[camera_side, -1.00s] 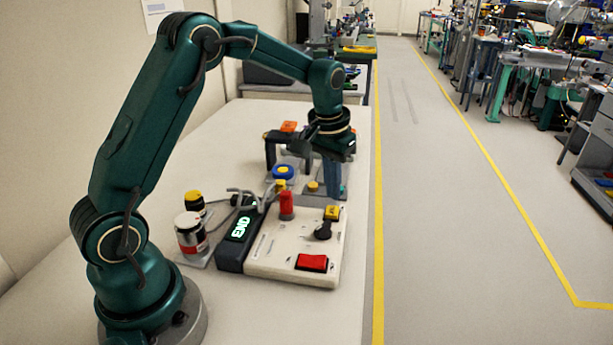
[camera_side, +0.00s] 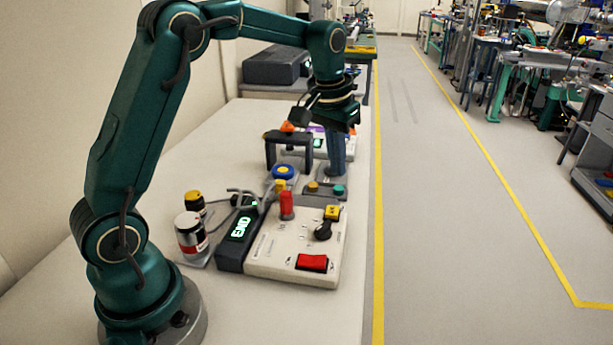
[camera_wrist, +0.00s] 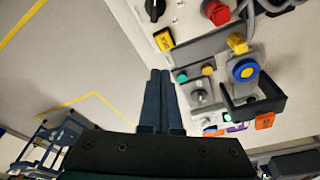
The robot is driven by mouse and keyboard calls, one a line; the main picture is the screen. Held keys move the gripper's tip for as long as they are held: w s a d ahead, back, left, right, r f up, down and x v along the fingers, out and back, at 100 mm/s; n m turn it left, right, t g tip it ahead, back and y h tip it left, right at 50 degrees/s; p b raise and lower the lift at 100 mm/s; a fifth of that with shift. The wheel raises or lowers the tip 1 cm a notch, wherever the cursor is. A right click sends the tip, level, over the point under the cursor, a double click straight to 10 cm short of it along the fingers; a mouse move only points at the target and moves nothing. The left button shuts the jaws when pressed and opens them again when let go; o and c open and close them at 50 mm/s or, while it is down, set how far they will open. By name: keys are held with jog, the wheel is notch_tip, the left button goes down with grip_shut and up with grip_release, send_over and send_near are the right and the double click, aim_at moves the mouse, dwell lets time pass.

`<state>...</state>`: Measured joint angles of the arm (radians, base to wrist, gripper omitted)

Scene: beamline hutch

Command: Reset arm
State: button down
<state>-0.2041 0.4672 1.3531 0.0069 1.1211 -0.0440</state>
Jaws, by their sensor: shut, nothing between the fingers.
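My gripper (camera_side: 336,156) hangs from the green arm and points down, with its two blue-grey fingers together and empty. In the side view it is over the far part of the bench, behind the white control box (camera_side: 262,270) and to the right of a dark bracket (camera_side: 287,137). In the wrist view my gripper (camera_wrist: 160,75) shows its fingers pressed side by side, with the bench devices to their right. The fingertips look apart from the small button box (camera_side: 325,188), though their exact height is hard to tell.
The white box carries a red rocker switch (camera_side: 312,262), a black knob (camera_side: 323,231) and a red plug (camera_side: 287,206). A display (camera_side: 238,238) and a can (camera_side: 190,235) are at left. The near bench (camera_side: 250,315) is clear.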

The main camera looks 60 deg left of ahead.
jog(key=s+d+r+m+t, duration=0.25)
jog(key=s+d+r, duration=0.35)
jog(key=s+r, duration=0.3)
jog(key=s+d+f, duration=0.1)
jog(key=s+f, duration=0.5)
jog(key=s, duration=0.5)
jog(key=shift+d+f+t+h, duration=0.2)
jog(key=shift+f+t+h, duration=0.05)
jog(key=shift+t+h, duration=0.1)
